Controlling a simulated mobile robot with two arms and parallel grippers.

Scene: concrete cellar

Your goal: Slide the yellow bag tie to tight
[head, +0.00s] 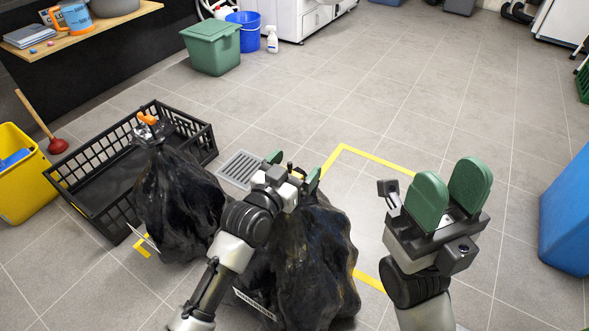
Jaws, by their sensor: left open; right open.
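Two full black bags stand on the tiled floor. The left bag (178,200) has an orange tie (148,118) around its neck. The right bag (312,265) stands in the middle, partly covered by my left arm. No yellow tie shows; the right bag's neck is mostly hidden by my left gripper. My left gripper (293,168) is over the top of the right bag, its green pads apart on either side of a small dark tip. I cannot tell whether it touches the bag. My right gripper (449,195) is open and empty, to the right of the bags.
A black crate (95,208) lies behind the left bag. A yellow bucket (22,185) and a plunger (56,145) are at the left. Yellow tape (375,157) marks the floor. A blue bin (568,215) stands at the right edge.

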